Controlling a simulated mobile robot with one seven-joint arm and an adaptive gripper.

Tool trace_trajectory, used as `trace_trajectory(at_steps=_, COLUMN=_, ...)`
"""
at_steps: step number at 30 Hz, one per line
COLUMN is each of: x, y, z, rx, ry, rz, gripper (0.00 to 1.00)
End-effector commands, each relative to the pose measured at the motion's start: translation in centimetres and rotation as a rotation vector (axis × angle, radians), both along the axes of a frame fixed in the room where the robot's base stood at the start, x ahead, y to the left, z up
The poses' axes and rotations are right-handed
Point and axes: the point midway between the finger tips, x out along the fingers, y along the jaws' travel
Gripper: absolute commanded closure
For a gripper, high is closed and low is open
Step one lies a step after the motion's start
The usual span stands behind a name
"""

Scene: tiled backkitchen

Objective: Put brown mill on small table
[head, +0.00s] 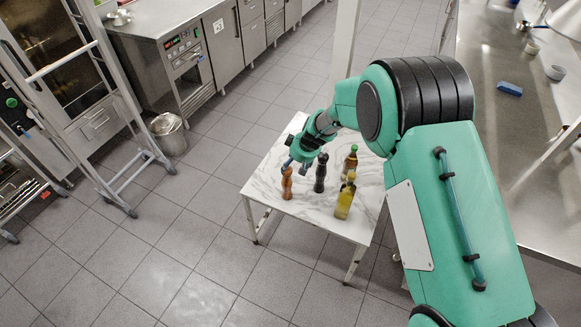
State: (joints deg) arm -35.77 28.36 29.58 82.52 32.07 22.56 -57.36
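The brown mill (287,184) stands upright near the left edge of the small white marble-topped table (262,183). My gripper (296,166) is above the table, close to the top of the brown mill and slightly to its right in the head view. Its two fingertips look spread, with nothing seen between them. The left fingertip overlaps the view just over the mill's top; whether it touches cannot be told.
A steel bin (169,134) and wheeled rack (112,190) are left. The tiled floor in front is clear.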

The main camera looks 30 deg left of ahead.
Motion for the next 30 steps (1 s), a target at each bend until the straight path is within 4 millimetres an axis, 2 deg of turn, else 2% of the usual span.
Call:
trace_trajectory(at_steps=1, x=-0.1, y=-0.3, z=1.0, rx=0.001, ry=-0.002, rz=0.0, gripper=0.4)
trace_trajectory(at_steps=6, x=-0.5, y=-1.1, z=2.9, rx=0.0, ry=-0.002, rz=0.001, gripper=0.4)
trace_trajectory(at_steps=12, x=-0.7, y=-1.6, z=4.2, rx=0.001, ry=-0.001, rz=0.002, gripper=0.4)
trace_trajectory(at_steps=30, x=-0.8, y=-1.7, z=4.5, rx=0.0, ry=0.0, rz=0.001, gripper=0.4)
